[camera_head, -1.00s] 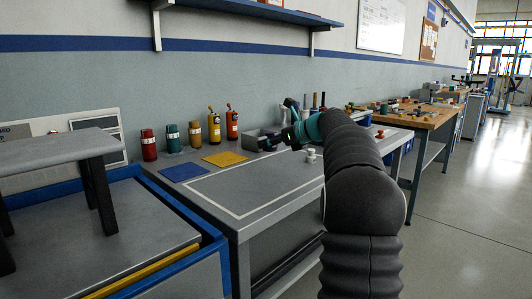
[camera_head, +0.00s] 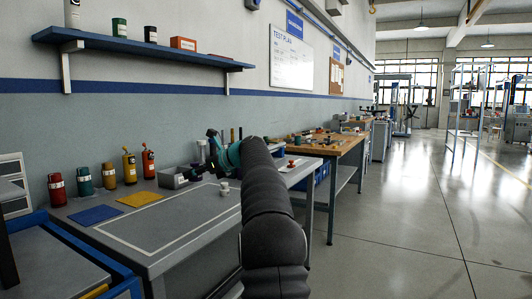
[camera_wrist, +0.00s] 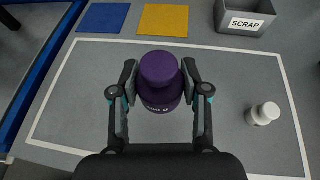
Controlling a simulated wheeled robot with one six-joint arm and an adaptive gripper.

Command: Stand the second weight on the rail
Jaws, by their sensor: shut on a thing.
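My gripper (camera_wrist: 160,88) is shut on a purple weight (camera_wrist: 158,70) in the wrist view. The weight is a dark purple cylinder with a rounded top and pale lettering low on its side, with one finger against each side. It is over the grey bench inside a pale outline; I cannot tell how high. In the head view my arm reaches over the bench and the purple weight cannot be made out. A small whitish knobbed piece (camera_wrist: 262,114) stands to the right, also seen in the head view (camera_head: 224,188). I cannot identify the rail in either view.
A grey SCRAP bin (camera_wrist: 244,22), a blue mat (camera_wrist: 104,17) and a yellow mat (camera_wrist: 163,19) lie along the bench's back. Red (camera_head: 57,190) and teal (camera_head: 84,182) canisters stand by the wall. A blue-edged cart (camera_head: 70,240) stands at left. The right floor is open.

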